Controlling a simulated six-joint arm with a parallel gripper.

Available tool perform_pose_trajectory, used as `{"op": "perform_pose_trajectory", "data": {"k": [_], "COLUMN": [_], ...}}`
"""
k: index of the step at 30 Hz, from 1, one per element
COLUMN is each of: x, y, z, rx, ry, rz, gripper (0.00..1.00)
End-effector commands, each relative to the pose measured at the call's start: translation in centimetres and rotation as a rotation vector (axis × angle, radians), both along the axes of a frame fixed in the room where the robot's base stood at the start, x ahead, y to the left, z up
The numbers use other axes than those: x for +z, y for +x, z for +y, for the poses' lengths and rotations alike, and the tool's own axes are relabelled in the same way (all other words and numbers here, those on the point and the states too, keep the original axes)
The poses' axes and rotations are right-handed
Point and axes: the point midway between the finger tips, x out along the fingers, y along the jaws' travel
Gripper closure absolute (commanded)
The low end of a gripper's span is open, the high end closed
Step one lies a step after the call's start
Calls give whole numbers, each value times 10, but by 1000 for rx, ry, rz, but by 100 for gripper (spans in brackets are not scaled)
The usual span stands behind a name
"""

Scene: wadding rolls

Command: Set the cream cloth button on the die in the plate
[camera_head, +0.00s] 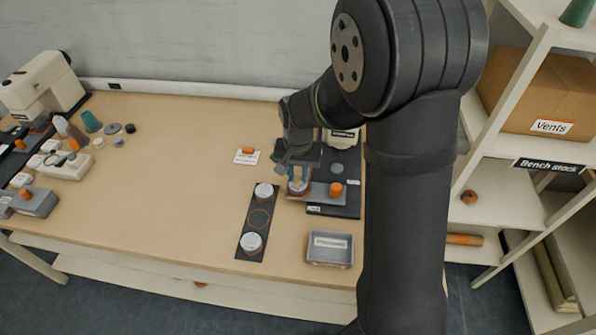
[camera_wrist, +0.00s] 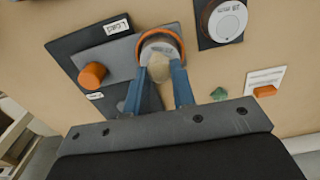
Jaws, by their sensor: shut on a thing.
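My gripper (camera_wrist: 161,78) is shut on the cream cloth button (camera_wrist: 158,66), which shows between the blue fingers in the wrist view. The button is right over the die (camera_wrist: 163,43), a pale round piece with an orange rim, in the grey plate (camera_wrist: 121,57). I cannot tell whether the button touches the die. In the head view, my gripper (camera_head: 298,174) is low over the die (camera_head: 299,189) at the left end of the plate (camera_head: 319,196); the button is hidden there by the fingers.
An orange knob (camera_head: 336,189) stands on the plate beside the die. A black strip (camera_head: 257,232) with two white-topped round tins lies to the left. A grey tray (camera_head: 330,262) is in front. A card (camera_head: 241,158) with an orange piece lies behind.

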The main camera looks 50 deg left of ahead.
Motion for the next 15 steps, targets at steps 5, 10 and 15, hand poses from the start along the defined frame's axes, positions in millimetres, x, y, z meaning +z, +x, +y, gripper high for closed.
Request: {"op": "perform_pose_trajectory", "data": {"k": [5,10,15], "x": [0,0,-3], "y": [0,0,0], "z": [0,0,0], "rx": [0,0,0], "ry": [0,0,-1], "rz": [0,0,1], "gripper": [98,98,98]}}
